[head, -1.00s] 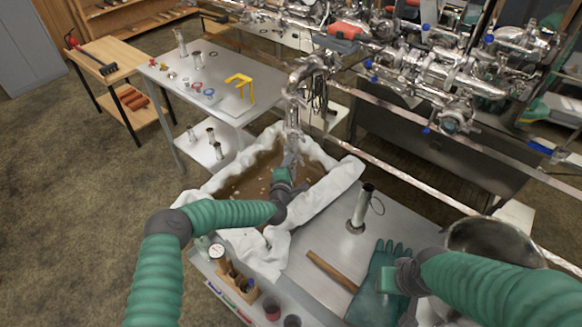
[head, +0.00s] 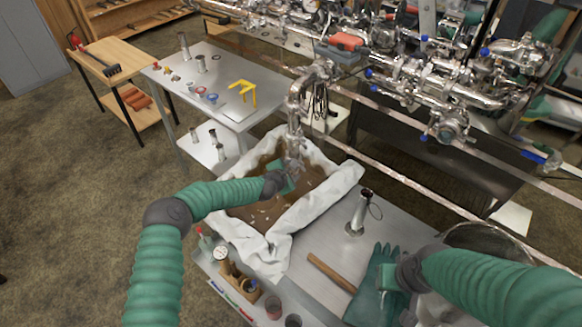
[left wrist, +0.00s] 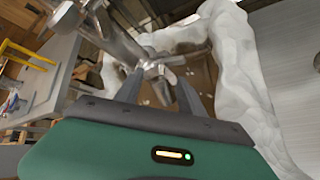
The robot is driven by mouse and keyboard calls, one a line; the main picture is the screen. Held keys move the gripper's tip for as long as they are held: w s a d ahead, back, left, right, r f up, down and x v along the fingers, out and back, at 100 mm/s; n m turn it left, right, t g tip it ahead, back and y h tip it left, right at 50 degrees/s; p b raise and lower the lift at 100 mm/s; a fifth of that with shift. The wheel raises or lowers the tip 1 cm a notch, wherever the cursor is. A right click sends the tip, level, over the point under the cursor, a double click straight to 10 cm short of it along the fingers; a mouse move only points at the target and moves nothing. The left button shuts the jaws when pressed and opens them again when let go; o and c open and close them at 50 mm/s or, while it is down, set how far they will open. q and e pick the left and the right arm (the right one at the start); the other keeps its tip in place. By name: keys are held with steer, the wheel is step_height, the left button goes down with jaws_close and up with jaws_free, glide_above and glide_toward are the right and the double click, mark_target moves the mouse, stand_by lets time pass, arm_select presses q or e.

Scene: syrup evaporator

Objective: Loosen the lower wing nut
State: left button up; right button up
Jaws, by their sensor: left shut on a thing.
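A shiny metal pipe (head: 297,105) comes down over the cloth-lined pan of brown liquid (head: 338,190). A metal wing nut (left wrist: 157,68) is at its lower end in the left wrist view. In the head view it is too small to make out. My left gripper (head: 292,168) is at the lower end of the pipe. In the left wrist view, its two fingers (left wrist: 157,88) are shut on the wing nut, one at each side. My right gripper (head: 385,280) hangs over the green glove at the front right, and its fingers cannot be made out.
A wooden-handled tool (head: 331,272) and a green glove (head: 372,300) lie on the metal bench. A metal tube (head: 361,208) stands behind them. A grey side table (head: 215,112) with a yellow stand (head: 242,90) is at the back left.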

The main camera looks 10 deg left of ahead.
arm_select(q)
steer(key=shift+w+d+r+g+p, duration=0.15)
steer(key=shift+r+g+p, duration=0.15)
steer(key=shift+p, duration=0.1)
steer(key=o, duration=1.4)
steer(key=shift+c, duration=0.2)
steer(key=b+v, duration=0.1)
steer(key=v, duration=1.5)
steer(key=shift+s+a, duration=0.3)
steer(key=shift+r, duration=0.1)
steer(key=shift+c, duration=0.2)
